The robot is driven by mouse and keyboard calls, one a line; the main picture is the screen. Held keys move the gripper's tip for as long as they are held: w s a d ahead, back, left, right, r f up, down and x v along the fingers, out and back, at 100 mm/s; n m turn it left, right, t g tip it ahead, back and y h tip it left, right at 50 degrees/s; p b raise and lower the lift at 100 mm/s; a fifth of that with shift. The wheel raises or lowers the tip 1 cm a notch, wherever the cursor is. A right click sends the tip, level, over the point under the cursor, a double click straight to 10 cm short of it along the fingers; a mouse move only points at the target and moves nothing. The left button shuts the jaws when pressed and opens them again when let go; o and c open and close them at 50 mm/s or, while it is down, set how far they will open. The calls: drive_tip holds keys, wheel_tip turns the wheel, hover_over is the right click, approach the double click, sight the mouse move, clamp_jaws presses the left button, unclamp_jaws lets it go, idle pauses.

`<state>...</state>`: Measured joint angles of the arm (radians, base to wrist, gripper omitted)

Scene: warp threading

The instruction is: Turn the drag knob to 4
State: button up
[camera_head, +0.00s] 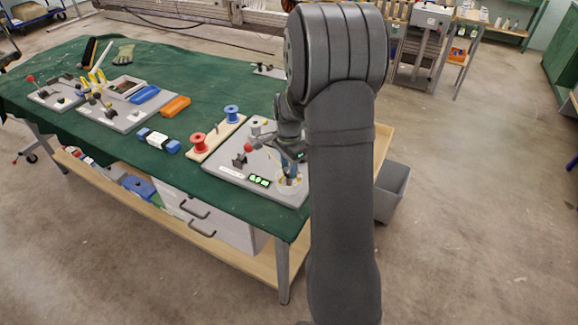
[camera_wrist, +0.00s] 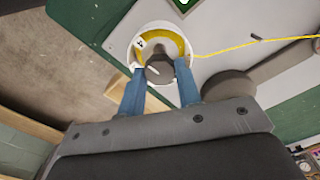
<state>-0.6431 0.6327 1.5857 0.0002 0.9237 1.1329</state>
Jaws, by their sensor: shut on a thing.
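The drag knob (camera_wrist: 160,74) is dark grey with a short white pointer line, and sits inside a white round ring with a yellow band (camera_wrist: 174,44) in the wrist view. A small dark mark shows on the ring's upper left; I cannot read it surely. My gripper (camera_wrist: 160,66) has its blue fingers on either side of the knob, shut on it. In the head view my gripper (camera_head: 290,172) points down at the white ring (camera_head: 288,187) on the grey board (camera_head: 225,172); the knob is mostly hidden there. A green-lit readout (camera_head: 259,181) lies to its left, its digits unclear.
A yellow thread (camera_wrist: 240,47) runs right from the ring. A red-ball lever (camera_head: 247,148) stands on the board. Red (camera_head: 199,144) and blue (camera_head: 232,114) spools stand on a wooden strip to the left. The table's front edge is close to the ring.

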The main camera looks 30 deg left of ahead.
drive_tip(key=shift+m, duration=0.7)
drive_tip(key=o, duration=1)
wheel_tip(320, 180, up, 18)
drive_tip(key=shift+f, duration=0.25)
drive_tip(key=shift+f, duration=0.15)
wheel_tip(320, 180, down, 17)
drive_tip(key=shift+f, duration=0.1)
idle(0.5)
